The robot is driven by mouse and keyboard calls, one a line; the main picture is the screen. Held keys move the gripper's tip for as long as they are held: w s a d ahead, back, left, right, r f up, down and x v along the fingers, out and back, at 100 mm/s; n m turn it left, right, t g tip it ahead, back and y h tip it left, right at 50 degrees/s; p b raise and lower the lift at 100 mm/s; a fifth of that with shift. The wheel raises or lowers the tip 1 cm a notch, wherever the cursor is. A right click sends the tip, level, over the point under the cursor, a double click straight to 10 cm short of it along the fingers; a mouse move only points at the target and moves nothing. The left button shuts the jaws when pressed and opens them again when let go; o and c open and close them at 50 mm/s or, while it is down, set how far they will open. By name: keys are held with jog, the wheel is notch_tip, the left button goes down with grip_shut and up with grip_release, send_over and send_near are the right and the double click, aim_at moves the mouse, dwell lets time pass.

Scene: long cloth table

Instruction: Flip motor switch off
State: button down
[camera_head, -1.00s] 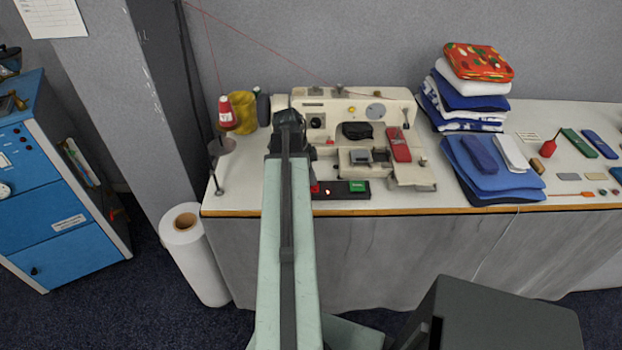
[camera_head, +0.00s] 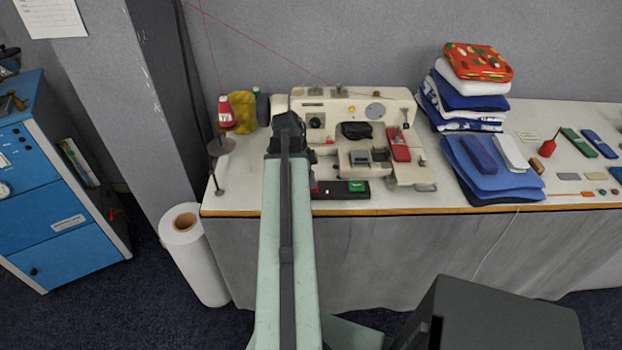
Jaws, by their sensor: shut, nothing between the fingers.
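The motor switch box (camera_head: 341,190) is a low black box at the front edge of the table, just right of my arm. It has a green button face (camera_head: 357,187) on its right part and a small orange-lit spot to the left of it. A bit of red shows at its left end, partly hidden by my arm. My gripper (camera_head: 309,156) is a dark shape at the far end of my arm, shut and empty, above and behind the box's left end. My arm hides most of it, and contact with the box cannot be told.
A cream sewing machine (camera_head: 346,108) stands behind the box, with a red item (camera_head: 398,144) on its right. A thread stand with a red cone (camera_head: 226,110) is at left. Folded blue cloths (camera_head: 492,181) lie at right. A white roll (camera_head: 194,255) stands on the floor.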

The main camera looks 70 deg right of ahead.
jog(key=s+p+v, duration=0.1)
jog(key=p+v, duration=1.2)
jog(key=v, duration=0.1)
jog(key=shift+p, duration=0.3)
jog(key=shift+d, duration=0.1)
jog(key=shift+w+d+r, duration=0.15)
jog(key=shift+w+d, duration=0.1)
jog(key=shift+d, duration=0.35)
